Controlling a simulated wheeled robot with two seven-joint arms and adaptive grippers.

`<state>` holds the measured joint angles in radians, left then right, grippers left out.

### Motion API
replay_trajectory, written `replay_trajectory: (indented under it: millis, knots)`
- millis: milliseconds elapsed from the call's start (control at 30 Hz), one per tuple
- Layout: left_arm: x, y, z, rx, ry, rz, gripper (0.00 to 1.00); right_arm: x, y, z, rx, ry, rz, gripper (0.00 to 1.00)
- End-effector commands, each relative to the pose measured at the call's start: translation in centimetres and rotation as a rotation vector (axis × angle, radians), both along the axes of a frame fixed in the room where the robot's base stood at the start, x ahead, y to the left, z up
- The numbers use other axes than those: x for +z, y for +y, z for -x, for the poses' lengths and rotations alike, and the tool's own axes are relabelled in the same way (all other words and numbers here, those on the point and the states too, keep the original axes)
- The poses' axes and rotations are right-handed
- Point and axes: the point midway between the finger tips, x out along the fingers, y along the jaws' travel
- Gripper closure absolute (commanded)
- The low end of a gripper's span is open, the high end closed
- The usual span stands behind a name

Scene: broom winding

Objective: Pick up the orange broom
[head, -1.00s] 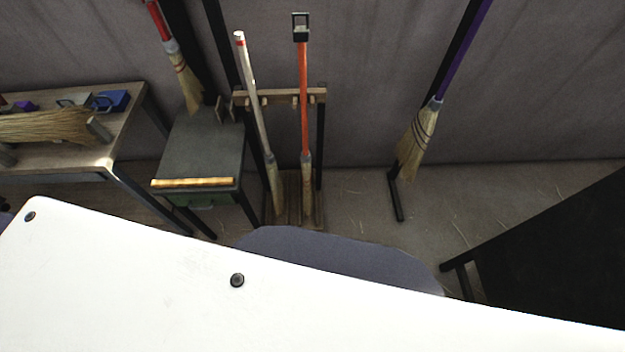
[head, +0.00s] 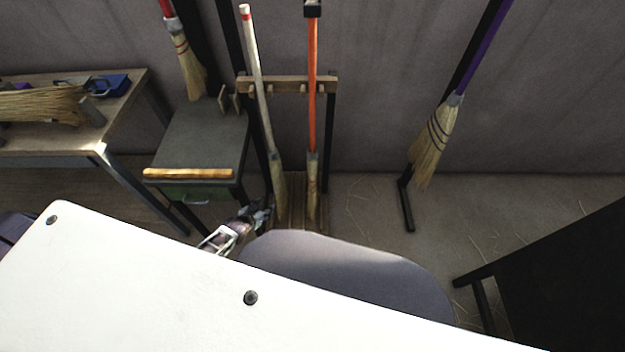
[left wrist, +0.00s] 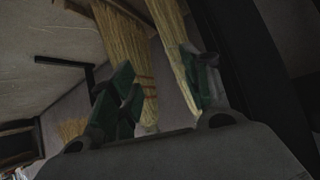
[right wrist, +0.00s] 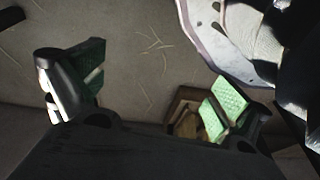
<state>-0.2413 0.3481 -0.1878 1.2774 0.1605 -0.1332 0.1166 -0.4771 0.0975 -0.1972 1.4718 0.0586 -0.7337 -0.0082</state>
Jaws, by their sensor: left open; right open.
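The orange broom (head: 313,90) stands upright in the wooden rack (head: 285,84), with a black cap at its top and a pale lower end. A white-handled broom (head: 256,70) leans in the rack to its left. My left gripper (head: 264,211) is low, just left of the white-handled broom's lower end, apart from the orange handle. In the left wrist view my left gripper (left wrist: 160,72) is open, with straw bristles (left wrist: 128,40) beyond its fingers; I cannot tell which broom they belong to. My right gripper (right wrist: 150,88) is open and empty in the right wrist view, hidden in the head view.
A purple-handled broom (head: 440,135) hangs at the right. A red-handled broom (head: 186,60) is at the left above a small dark table (head: 200,140) with a wooden bar. A workbench (head: 125,100) stands at far left. A dark panel (head: 560,260) is at lower right.

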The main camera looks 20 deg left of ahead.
Motion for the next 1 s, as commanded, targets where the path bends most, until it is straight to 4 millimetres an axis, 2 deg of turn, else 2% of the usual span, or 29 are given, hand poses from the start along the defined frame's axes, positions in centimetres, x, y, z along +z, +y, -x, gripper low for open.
replay_trajectory:
  millis: [100, 500, 1000]
  knots:
    - [1.0, 0.0, -2.0, -0.007, -0.052, 0.010, 0.52, 0.1, 0.4, -0.9, 0.001, -0.011, -0.008, 0.00]
    - [6.1, -0.8, -7.5, -0.041, -0.219, 0.051, 0.52, 2.4, 1.7, -3.4, 0.004, -0.045, -0.038, 0.00]
    - [13.2, -3.1, -12.0, -0.109, -0.420, 0.110, 0.52, 6.0, 3.0, -5.4, 0.014, -0.086, -0.074, 0.00]
